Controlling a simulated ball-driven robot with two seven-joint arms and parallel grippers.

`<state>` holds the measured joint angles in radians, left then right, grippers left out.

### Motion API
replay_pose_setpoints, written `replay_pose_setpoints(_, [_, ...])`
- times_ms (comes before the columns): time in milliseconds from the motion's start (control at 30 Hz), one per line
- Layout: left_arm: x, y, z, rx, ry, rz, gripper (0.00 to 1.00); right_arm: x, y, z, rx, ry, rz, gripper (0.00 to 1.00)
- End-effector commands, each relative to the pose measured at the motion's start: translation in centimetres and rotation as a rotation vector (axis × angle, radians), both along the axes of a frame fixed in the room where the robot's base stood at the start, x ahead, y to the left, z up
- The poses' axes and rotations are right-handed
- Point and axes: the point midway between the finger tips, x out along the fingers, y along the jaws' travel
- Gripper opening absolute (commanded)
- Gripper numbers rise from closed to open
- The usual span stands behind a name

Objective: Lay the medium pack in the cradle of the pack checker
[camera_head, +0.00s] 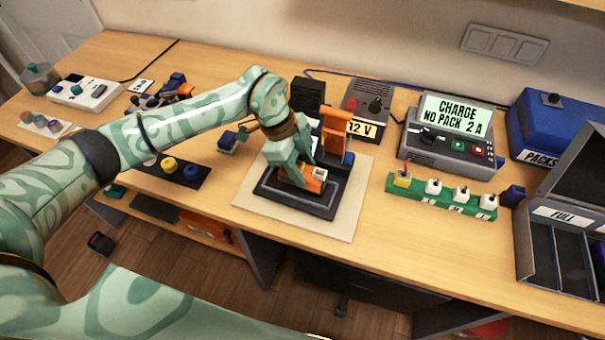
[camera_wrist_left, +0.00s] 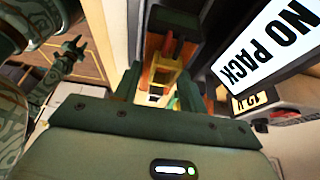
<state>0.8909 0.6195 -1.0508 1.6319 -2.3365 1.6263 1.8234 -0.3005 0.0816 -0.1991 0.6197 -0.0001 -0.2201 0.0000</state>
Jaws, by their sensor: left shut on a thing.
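The pack checker (camera_head: 290,200) is a dark block with a raised orange post (camera_head: 336,135), standing on a pale mat. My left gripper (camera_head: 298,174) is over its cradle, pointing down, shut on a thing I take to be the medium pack. Orange with a whitish end shows at the fingertips in the head view. In the left wrist view, a yellow and orange piece with reddish leads (camera_wrist_left: 168,72) shows between the dark green fingers. The fingers hide much of it, so I cannot tell whether it touches the cradle. A nearby screen (camera_wrist_left: 268,42) reads NO PACK.
A charger (camera_head: 450,140) reading CHARGE NO PACK 2 A stands right of the 12 V supply (camera_head: 366,104). In front is a green strip (camera_head: 440,195) with several plugs. A FULL box (camera_head: 545,225) and a blue PACKS case (camera_head: 545,115) are at the right.

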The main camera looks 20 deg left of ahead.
Motion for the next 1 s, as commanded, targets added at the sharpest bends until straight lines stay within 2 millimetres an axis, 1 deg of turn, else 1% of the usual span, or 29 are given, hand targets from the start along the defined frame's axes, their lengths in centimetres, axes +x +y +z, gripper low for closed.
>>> replay_pose_setpoints(33, [-0.1,-0.1,-1.0,-0.001,0.003,0.0,0.0,-0.1,0.0,-0.3,0.001,0.001,0.0,0.36])
replay_pose_setpoints(100, [0.0,0.0,-2.3,-0.001,0.004,0.001,0.0,-0.1,0.0,-0.5,0.0,0.002,0.0,0.36])
replay_pose_setpoints(167, [0.0,0.0,-2.9,0.0,0.002,0.0,0.0,-0.1,0.1,-0.6,0.001,0.003,0.0,0.36])
replay_pose_setpoints(433, [0.0,0.0,-3.1,0.001,0.0,0.001,0.0,-0.1,0.3,-0.6,0.004,0.002,-0.001,0.36])
replay_pose_setpoints(467, [0.0,0.0,-3.2,0.001,0.001,0.001,0.44,-0.1,0.3,-0.6,0.004,0.002,-0.001,0.36])
replay_pose_setpoints(500, [0.0,0.0,-3.1,0.001,0.001,0.001,0.55,-0.1,0.3,-0.6,0.004,0.002,-0.001,0.36])
replay_pose_setpoints(533, [0.0,0.0,-3.1,0.001,0.001,0.001,0.63,-0.1,0.3,-0.6,0.004,0.002,-0.001,0.36])
replay_pose_setpoints(833, [0.0,0.1,-3.0,0.001,0.001,0.001,0.63,-0.1,0.3,-0.5,0.003,0.002,0.0,0.36])
replay_pose_setpoints(933, [0.1,0.4,-2.1,0.001,-0.001,0.0,0.63,0.0,0.3,-0.3,0.004,0.001,0.0,0.36])
replay_pose_setpoints(1000, [0.1,0.9,-0.9,0.001,-0.002,0.002,0.63,0.0,0.3,-0.1,0.003,-0.001,0.0,0.36])
